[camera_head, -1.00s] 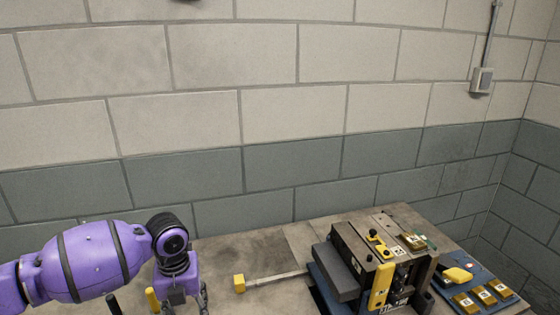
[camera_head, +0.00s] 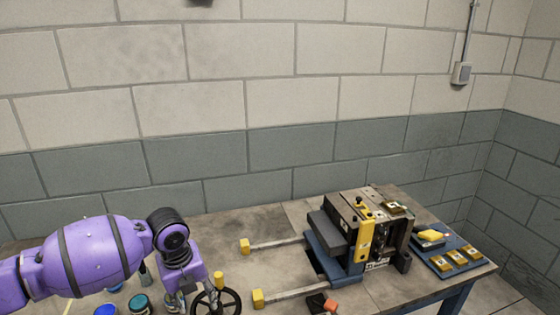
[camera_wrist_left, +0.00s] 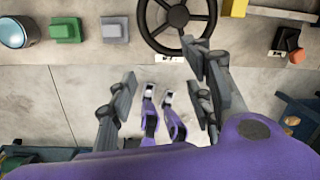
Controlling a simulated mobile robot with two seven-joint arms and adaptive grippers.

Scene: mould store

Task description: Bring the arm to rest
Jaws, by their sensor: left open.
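My left arm comes in from the left in the head view, in purple and black. Its gripper (camera_head: 186,295) points down over the near part of the bench (camera_head: 215,229), with its lower part near the frame's bottom edge. A black handwheel (camera_head: 218,302) is just right of the gripper. It also shows beyond the fingers in the left wrist view (camera_wrist_left: 178,16). My right gripper is in neither view.
A dark mould block with a yellow strap (camera_head: 366,240) stands on the bench, with two yellow-ended rails reaching left. A blue tray (camera_head: 437,264) with yellow-topped pieces is at the right. Blue and teal round containers (camera_head: 139,303) are near the gripper. The bench's back left is clear.

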